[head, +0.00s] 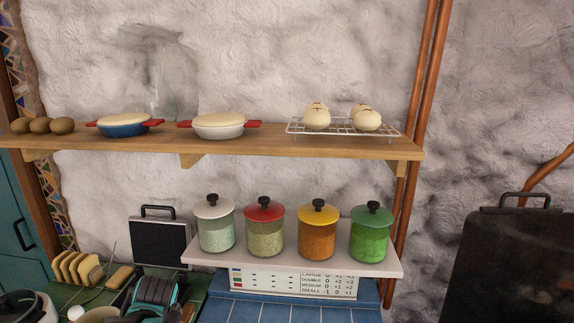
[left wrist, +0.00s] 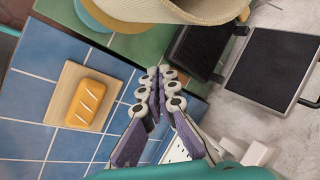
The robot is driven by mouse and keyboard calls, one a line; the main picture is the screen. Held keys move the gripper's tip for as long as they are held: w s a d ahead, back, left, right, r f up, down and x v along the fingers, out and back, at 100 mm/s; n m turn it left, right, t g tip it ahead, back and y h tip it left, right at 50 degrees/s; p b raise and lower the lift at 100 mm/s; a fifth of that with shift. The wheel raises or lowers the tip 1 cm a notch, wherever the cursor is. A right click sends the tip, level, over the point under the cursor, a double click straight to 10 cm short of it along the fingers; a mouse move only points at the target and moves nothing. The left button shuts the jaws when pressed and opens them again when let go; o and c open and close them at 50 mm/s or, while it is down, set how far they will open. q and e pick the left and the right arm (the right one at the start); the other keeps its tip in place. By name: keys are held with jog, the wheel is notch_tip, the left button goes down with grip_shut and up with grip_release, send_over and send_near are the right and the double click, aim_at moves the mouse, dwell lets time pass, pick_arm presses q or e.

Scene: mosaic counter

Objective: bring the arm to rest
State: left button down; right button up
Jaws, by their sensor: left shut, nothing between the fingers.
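My left gripper (left wrist: 163,85) shows in the left wrist view with its purple-grey padded fingers together at the tips and nothing between them. It is above the blue tiled counter (left wrist: 30,85), with a bread loaf on a board to its left in that view. In the head view, a teal and dark part of my left arm shows at the bottom left, in front of the toast rack; the fingertips cannot be made out there. My right gripper is in neither view.
A loaf (left wrist: 85,103) lies on a wooden board (left wrist: 62,82). A woven basket (left wrist: 160,10) and an open black press (left wrist: 262,65) are close beyond the fingers. Lidded jars (head: 264,228) stand on a low shelf (head: 300,264). Pots and buns sit on the upper shelf (head: 270,141).

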pick_arm(q)
jog(key=s+d+f+n+t+h+b, duration=0.1)
jog(key=s+d+f+n+h, duration=0.1)
jog(key=s+d, duration=0.5)
jog(key=s+d+f+n+t+h+b, duration=0.1)
jog(key=s+d+f+n+h, duration=0.1)
jog(key=s+d+f+n, duration=0.3)
jog(key=s+d+n, duration=0.2)
jog(key=d, duration=0.1)
jog(key=shift+s+f+n+t+b, duration=0.2)
jog(key=shift+s+n+t+b, duration=0.05)
jog(key=shift+n+t+b, duration=0.05)
